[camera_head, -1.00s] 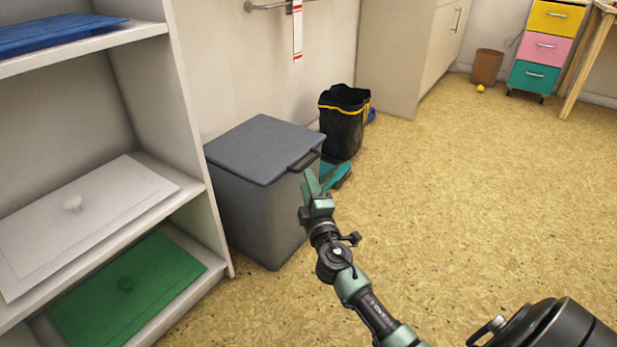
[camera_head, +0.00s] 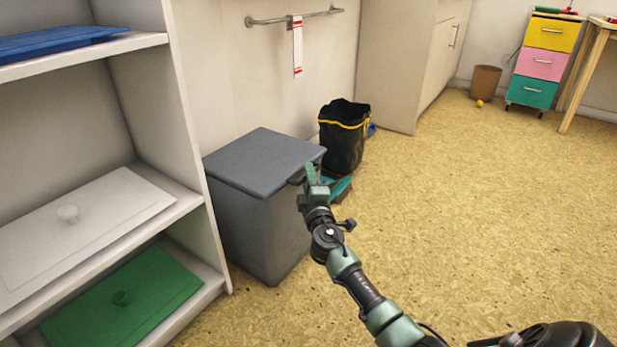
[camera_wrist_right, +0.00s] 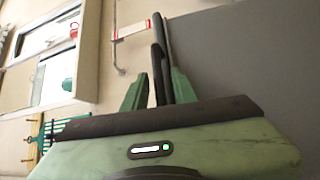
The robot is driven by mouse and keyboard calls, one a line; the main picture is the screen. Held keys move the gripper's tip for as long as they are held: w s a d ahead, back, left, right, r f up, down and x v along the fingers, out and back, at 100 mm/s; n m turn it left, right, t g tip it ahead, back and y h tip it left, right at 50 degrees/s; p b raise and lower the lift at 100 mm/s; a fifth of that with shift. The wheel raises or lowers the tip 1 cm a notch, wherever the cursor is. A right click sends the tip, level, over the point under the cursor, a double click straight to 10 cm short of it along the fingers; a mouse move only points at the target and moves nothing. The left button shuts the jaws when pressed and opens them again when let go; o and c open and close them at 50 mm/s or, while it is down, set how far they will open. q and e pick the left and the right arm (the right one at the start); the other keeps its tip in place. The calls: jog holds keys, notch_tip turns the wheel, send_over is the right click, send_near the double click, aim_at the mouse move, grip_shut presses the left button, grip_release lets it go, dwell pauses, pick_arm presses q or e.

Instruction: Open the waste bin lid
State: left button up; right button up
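The grey waste bin (camera_head: 262,235) stands on the floor beside the shelf in the head view. Its flat grey lid (camera_head: 262,160) lies level and closed on top. My right gripper (camera_head: 312,178) is at the lid's front right edge and covers most of the dark lid handle. In the right wrist view the fingers (camera_wrist_right: 158,92) are apart. The dark handle (camera_wrist_right: 157,72) shows between them, and I cannot tell whether either finger touches it. The bin's grey side (camera_wrist_right: 250,60) fills the right. My left gripper is not in view.
A white shelf (camera_head: 215,235) with blue, white and green boards stands close at the bin's left. A black bag-lined bin (camera_head: 343,145) and a teal dustpan (camera_head: 340,188) are behind my right gripper. The floor (camera_head: 460,210) to the right is clear.

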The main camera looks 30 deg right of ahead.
grip_shut()
dwell(1.2)
